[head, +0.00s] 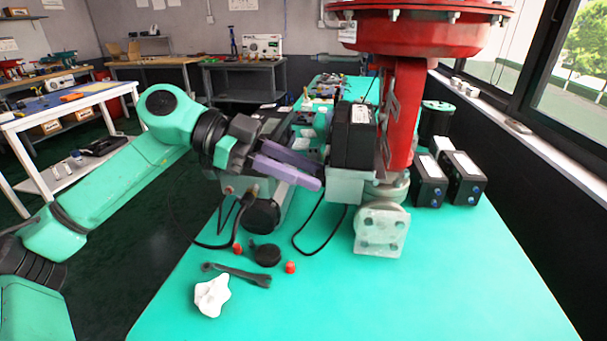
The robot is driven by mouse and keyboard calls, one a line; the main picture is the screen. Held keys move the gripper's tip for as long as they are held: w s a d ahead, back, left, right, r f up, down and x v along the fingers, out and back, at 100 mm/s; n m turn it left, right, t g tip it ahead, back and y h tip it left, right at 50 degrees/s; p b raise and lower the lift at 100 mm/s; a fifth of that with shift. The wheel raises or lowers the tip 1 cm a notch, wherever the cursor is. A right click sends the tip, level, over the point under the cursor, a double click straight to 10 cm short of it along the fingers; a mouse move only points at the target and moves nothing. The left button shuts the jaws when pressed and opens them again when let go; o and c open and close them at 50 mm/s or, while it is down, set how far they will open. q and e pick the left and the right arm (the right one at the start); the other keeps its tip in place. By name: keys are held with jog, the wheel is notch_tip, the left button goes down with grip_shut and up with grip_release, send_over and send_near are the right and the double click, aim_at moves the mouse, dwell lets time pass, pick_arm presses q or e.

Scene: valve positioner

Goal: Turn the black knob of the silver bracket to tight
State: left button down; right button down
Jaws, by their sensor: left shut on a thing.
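The silver bracket (347,187) sits under a black positioner box (354,136) on the red valve actuator's (404,110) left side. My left gripper (317,176) comes in from the left, its purple fingers closed at the bracket's left side. It is shut on the black knob there. The fingers hide the knob, so I cannot see how far it is turned. My right gripper is not in view.
On the green table (460,280) lie a wrench (236,274), red caps (290,267), a black round part (265,254) and a white rag (212,296). Black boxes (463,178) stand right of the valve. A black cable loops below my gripper. The front right is clear.

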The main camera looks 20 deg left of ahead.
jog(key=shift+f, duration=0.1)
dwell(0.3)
pick_arm(q)
jog(key=c, duration=0.9)
grip_release()
jog(key=shift+a, duration=0.15)
jog(key=b+v, duration=0.2)
jog(key=v, duration=1.2)
jog(key=shift+s+a+r, duration=0.1)
jog(key=shift+s+r, duration=0.05)
jog(key=shift+r, duration=0.05)
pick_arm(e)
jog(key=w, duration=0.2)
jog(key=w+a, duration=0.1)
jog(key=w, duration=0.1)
